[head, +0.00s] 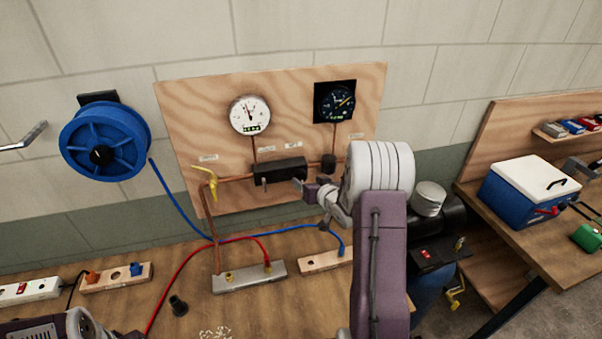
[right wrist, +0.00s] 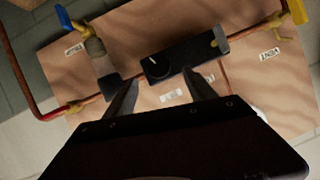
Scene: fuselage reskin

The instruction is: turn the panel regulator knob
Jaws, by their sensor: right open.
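The regulator is a black block (head: 281,171) on the copper pipe of the wooden panel (head: 215,105). Its round black knob with a white pointer mark (right wrist: 155,67) shows in the right wrist view, on the face of the block. My right gripper (head: 300,184) is at the block's lower right in the head view. In the right wrist view its two fingers are apart, pointing at the block, with the knob in line with the gap between them. The fingers look empty, and I cannot tell whether they touch the block. My left arm shows only at the bottom left edge; its gripper is out of view.
A white gauge (head: 250,115) and a black gauge (head: 334,101) sit above the block. A yellow valve lever (head: 202,169) is at the pipe's left end. Blue and red hoses (head: 262,242) cross the bench below. A blue hose reel (head: 104,143) hangs at the left.

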